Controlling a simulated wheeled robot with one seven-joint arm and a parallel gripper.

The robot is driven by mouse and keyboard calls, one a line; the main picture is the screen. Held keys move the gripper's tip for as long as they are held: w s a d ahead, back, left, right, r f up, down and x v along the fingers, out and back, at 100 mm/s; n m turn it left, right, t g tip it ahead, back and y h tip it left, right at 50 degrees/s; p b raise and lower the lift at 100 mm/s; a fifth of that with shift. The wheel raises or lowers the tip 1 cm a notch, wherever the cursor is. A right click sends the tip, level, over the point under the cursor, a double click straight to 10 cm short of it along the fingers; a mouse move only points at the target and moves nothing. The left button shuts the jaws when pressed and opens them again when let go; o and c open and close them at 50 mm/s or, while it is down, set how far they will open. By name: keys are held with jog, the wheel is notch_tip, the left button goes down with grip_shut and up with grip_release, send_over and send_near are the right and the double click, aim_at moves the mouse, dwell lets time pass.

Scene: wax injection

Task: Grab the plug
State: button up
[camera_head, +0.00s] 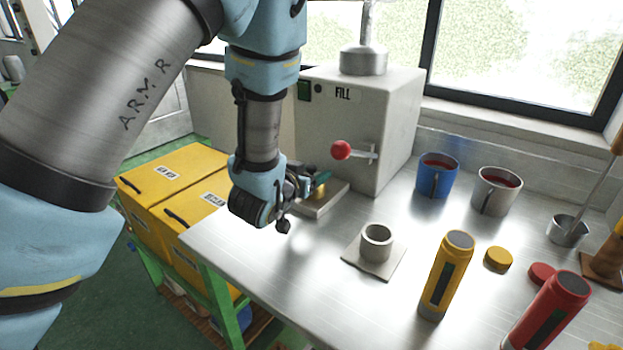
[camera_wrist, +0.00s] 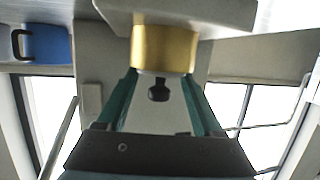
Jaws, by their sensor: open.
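My gripper (camera_wrist: 159,75) is open, with green fingers spread on either side of a small black knob-like piece (camera_wrist: 158,93) in the wrist view. A gold cylinder (camera_wrist: 165,48) stands just beyond the fingertips; in the head view its gold side (camera_head: 319,196) shows partly behind my gripper (camera_head: 316,182). Which of these pieces is the plug I cannot tell for sure. I see no clear contact between fingers and either piece. The black piece is hidden in the head view.
The grey FILL machine (camera_head: 345,117) with a red-knobbed lever (camera_head: 341,150) stands close to my gripper. A grey cup (camera_head: 376,243), yellow cylinder (camera_head: 446,275), red cylinder (camera_head: 551,312), blue mug (camera_head: 437,176) and steel mug (camera_head: 495,192) stand to the right. The front-left bench is clear.

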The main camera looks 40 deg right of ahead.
jog(key=shift+c, duration=0.3)
jog(key=shift+f, duration=0.15)
grip_shut()
